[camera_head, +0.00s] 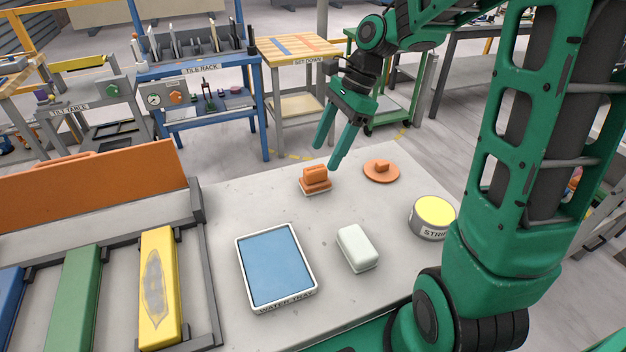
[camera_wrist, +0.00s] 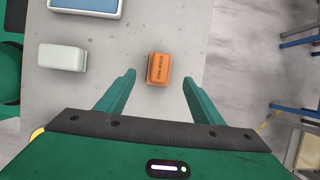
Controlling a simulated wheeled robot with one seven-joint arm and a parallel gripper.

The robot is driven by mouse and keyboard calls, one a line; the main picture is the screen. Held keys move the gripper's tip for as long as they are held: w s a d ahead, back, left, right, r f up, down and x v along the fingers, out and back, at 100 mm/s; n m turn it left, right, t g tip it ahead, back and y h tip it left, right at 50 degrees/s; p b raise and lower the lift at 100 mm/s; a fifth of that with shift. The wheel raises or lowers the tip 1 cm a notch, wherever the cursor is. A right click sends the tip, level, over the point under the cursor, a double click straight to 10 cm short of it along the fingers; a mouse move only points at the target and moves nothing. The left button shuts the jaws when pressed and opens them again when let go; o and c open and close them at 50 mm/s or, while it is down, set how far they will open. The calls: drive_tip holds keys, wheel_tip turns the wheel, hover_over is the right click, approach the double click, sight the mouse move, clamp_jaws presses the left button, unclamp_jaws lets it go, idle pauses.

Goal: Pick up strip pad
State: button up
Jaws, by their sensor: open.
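The strip pad (camera_head: 314,182) is an orange block with a raised handle, standing on the stone slab (camera_head: 220,205) near its far edge. In the wrist view the strip pad (camera_wrist: 158,69) shows its lettered orange top, between and just beyond the fingertips. My gripper (camera_head: 326,155) is open and empty, its green fingers pointing down above the pad. In the wrist view my gripper (camera_wrist: 159,79) has a finger on each side of the pad, with gaps to both. Contact with the pad is not visible.
A round orange disc (camera_head: 381,173) with a knob lies right of the pad. A yellow-lidded tin (camera_head: 432,218), a white block (camera_head: 357,248) and a blue water tray (camera_head: 275,266) stand nearer. A rack with coloured bars (camera_head: 158,285) is at left.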

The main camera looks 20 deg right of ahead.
sight(311, 169)
drive_tip(key=shift+x, duration=3.9)
drive_tip(key=shift+a, duration=0.1)
drive_tip(key=shift+c, duration=0.2)
drive_tip(key=c, duration=1.2)
drive_tip(key=shift+o, duration=0.2)
drive_tip(key=shift+r, duration=0.1)
wheel_tip(311, 169, up, 4)
drive_tip(key=shift+r, duration=0.2)
drive_tip(key=s+a+r, duration=0.6)
drive_tip(key=s+a, duration=0.2)
drive_tip(key=shift+s+r, duration=0.25)
drive_tip(key=shift+r, duration=0.05)
